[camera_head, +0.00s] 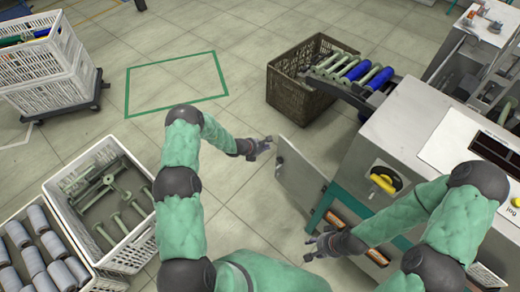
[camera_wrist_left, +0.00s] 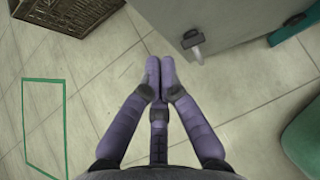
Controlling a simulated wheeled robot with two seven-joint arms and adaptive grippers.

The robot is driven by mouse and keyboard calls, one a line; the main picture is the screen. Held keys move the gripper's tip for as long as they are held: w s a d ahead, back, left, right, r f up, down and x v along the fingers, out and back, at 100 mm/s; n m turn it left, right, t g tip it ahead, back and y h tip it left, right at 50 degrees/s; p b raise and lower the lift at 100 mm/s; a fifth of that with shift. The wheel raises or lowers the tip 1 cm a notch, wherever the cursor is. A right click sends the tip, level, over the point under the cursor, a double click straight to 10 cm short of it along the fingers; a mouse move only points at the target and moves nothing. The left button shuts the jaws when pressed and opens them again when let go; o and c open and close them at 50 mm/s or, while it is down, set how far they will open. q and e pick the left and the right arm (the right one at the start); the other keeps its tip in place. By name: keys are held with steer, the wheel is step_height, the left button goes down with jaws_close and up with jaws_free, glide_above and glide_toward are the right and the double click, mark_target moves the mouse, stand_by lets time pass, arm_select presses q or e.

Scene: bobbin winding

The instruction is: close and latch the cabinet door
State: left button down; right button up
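The grey cabinet door (camera_head: 302,178) stands swung open from the lower front of the machine in the head view. It also fills the upper right of the left wrist view (camera_wrist_left: 235,22), with a small pale latch handle (camera_wrist_left: 194,42) near its edge. My left gripper (camera_head: 268,145) is just off the door's free edge. In the left wrist view its fingertips (camera_wrist_left: 160,72) meet with nothing between them, beside the latch and apart from it. My right gripper (camera_head: 312,247) is low in front of the cabinet opening (camera_head: 335,214); its finger gap is too small to judge.
The machine body (camera_head: 390,125) with a yellow-handled switch (camera_head: 383,180) stands at right. A brown crate (camera_head: 290,92) sits behind the door, beside a rack of bobbins (camera_head: 350,70). White crates (camera_head: 130,258) stand at left. Floor left of the door is clear, with a green outlined rectangle (camera_head: 127,92).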

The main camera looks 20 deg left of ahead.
mark_target(279, 142)
arm_select(q)
steer(key=w+d, duration=0.1)
steer(key=w+d+b, duration=0.1)
steer(key=w, duration=0.1)
steer(key=w+f, duration=0.1)
steer(key=shift+w+d+f+b, duration=0.1)
steer(key=shift+w+d+b, duration=0.15)
steer(key=shift+d+b, duration=0.15)
steer(key=shift+w, duration=0.1)
